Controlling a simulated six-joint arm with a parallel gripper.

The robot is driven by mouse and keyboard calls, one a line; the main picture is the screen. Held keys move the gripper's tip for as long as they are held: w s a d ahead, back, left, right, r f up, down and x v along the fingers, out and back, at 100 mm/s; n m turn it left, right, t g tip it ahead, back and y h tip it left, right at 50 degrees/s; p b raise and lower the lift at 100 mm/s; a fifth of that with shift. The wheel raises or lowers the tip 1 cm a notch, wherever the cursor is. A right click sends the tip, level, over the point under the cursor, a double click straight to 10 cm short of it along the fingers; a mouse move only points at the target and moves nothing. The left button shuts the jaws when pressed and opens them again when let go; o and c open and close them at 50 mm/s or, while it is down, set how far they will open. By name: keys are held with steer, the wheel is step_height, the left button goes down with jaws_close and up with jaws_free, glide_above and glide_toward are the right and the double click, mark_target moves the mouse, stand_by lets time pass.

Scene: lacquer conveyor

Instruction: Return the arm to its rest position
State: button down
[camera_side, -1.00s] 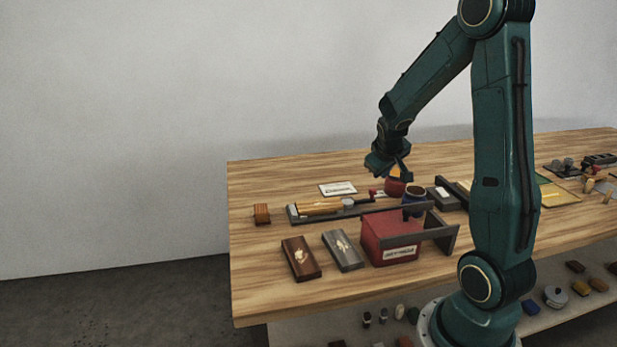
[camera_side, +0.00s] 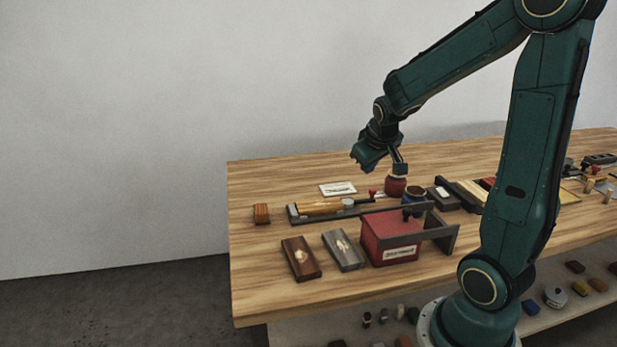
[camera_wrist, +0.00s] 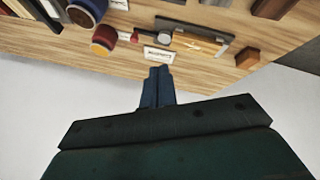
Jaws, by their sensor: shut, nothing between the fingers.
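My gripper (camera_side: 401,168) hangs above the back part of the wooden table (camera_side: 275,177), close to a round red jar (camera_side: 396,186) in the side view. In the wrist view my gripper (camera_wrist: 158,72) has its fingers together with nothing between them. The red jar (camera_wrist: 104,36) also shows there, to the upper left of the fingertips and apart from them. My arm is bent, reaching left over the table.
A dark-rimmed pot (camera_side: 414,194) and a red box (camera_side: 388,240) stand before the jar. A white card (camera_side: 338,188), a long tray (camera_side: 360,210), a brown block (camera_side: 303,259) and a grey block (camera_side: 343,250) lie leftward. The table's left end is largely bare.

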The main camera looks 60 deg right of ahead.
steer(key=s+a+r+n+y, duration=0.1)
steer(key=s+a+r+y, duration=0.1)
steer(key=s+a, duration=0.2)
steer(key=s+a+r+n+t+y, duration=0.1)
steer(key=s+a+r+n, duration=0.1)
steer(key=a, duration=0.9)
steer(key=s+a+r+n+y, duration=0.1)
steer(key=s+a+r+y, duration=0.1)
steer(key=s+a, duration=0.4)
steer(key=shift+a+r+n+t+y, duration=0.35)
steer(key=shift+a+r, duration=0.35)
steer(key=shift+a, duration=0.5)
